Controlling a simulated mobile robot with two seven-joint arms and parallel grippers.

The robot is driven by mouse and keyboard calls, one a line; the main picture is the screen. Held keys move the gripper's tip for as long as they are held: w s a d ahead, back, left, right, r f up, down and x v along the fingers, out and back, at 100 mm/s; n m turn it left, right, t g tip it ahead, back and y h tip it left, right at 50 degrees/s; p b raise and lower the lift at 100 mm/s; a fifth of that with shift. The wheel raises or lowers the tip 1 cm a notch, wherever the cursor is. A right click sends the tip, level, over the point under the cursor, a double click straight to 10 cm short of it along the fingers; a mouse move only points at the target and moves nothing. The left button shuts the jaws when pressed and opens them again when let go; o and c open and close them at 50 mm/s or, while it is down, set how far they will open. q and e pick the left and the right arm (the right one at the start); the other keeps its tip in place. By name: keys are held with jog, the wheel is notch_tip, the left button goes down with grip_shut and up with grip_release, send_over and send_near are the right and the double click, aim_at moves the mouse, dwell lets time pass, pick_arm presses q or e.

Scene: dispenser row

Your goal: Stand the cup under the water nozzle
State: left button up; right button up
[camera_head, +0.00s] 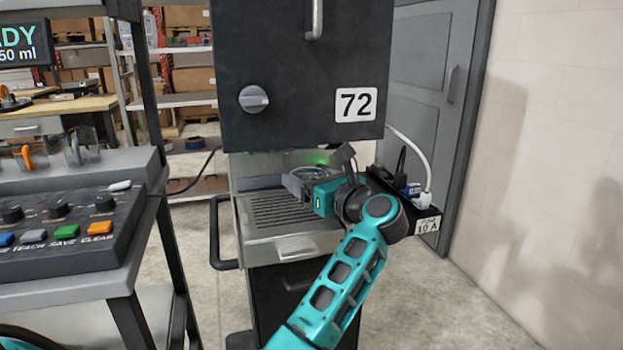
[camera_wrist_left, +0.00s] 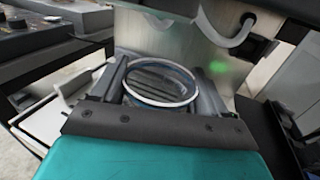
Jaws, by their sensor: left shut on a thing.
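My left gripper (camera_head: 303,182) reaches into the bay of the black dispenser numbered 72 (camera_head: 300,70). It is shut on a clear glass cup, whose round rim (camera_wrist_left: 160,83) shows between the two fingers in the left wrist view. The cup looks upright, just above or on the slotted drip tray (camera_head: 262,226); I cannot tell whether it touches. In the head view the cup is small and partly covered by the gripper. A green glow (camera_wrist_left: 218,67) shows on the metal back plate.
A control panel with coloured buttons (camera_head: 62,232) and a shelf with glass mugs (camera_head: 80,152) stand at left. A power box with a white cable (camera_head: 427,175) sits at the dispenser's right side. A black side handle (camera_head: 215,235) sticks out at its left. Floor at right is clear.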

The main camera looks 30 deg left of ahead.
pick_arm(q)
jog(key=shift+f, duration=0.1)
jog(key=shift+f+b, duration=0.65)
dwell(0.3)
jog(key=o, duration=1)
jog(key=v, duration=1.3)
jog(key=shift+r, duration=0.1)
